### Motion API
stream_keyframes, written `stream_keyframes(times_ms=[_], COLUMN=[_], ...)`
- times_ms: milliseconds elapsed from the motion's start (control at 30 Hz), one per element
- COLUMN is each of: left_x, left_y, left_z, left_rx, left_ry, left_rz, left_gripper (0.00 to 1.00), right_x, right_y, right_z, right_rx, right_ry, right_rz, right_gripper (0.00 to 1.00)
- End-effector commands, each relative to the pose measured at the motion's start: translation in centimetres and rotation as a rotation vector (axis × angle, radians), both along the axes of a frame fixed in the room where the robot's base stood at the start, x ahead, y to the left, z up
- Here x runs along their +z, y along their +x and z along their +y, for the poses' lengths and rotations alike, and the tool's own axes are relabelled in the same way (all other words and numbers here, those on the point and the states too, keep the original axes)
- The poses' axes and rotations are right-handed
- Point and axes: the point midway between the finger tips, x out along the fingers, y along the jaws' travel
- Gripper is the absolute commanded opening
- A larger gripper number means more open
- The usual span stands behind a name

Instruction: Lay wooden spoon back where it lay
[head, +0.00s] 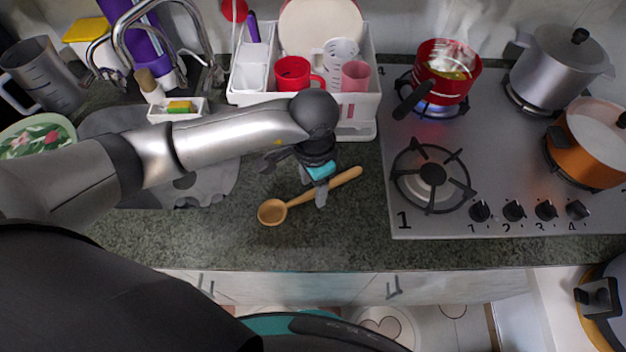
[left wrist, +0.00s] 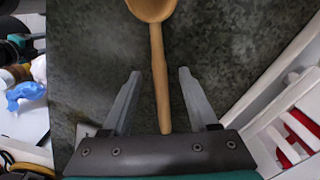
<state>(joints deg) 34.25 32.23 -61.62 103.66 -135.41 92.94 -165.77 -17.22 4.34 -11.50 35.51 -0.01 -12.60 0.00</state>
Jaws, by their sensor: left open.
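The wooden spoon (head: 303,199) lies on the dark green stone counter (head: 350,225), to the left of the stove. Its bowl points to the lower left and its handle to the upper right in the head view. My left gripper (head: 321,190) is over the handle. In the left wrist view, the spoon's handle (left wrist: 158,80) runs between the two spread fingers of my left gripper (left wrist: 160,85), with a gap on each side. Whether the spoon touches anything but the counter cannot be told.
A white dish rack (head: 368,100) with cups stands behind the gripper. The stove (head: 470,215) on the right holds a steaming red pot (head: 445,85) over a lit flame. The sink and tap are at the left. The counter in front of the spoon is clear.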

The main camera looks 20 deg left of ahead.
Motion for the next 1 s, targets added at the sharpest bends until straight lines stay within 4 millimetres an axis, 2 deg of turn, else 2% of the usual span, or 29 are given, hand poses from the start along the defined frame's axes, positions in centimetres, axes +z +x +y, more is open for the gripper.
stream_keyframes(times_ms=[167,500,700,833,1000], left_x=[1.4,9.0,12.8,14.3,15.2], left_y=[0.1,0.2,0.1,0.0,0.0], left_z=[0.0,0.0,0.0,-0.1,-0.1], left_rx=[0.000,-0.001,0.000,0.000,0.000], left_ry=[-0.001,0.000,0.000,0.000,0.000], left_rz=[-0.004,-0.008,-0.006,-0.003,0.000], left_gripper=[0.60,0.60,0.60,0.60,0.60], right_x=[0.0,-0.2,-0.4,-0.4,-0.5], right_y=[0.1,0.1,0.1,0.1,0.1], right_z=[0.0,-0.3,-0.3,-0.3,-0.3], right_rx=[0.001,0.002,0.002,0.001,0.001], right_ry=[0.000,-0.004,-0.004,-0.004,-0.005], right_rz=[0.000,-0.001,-0.002,-0.002,-0.002], right_gripper=[0.60,0.60,0.60,0.60,0.60])
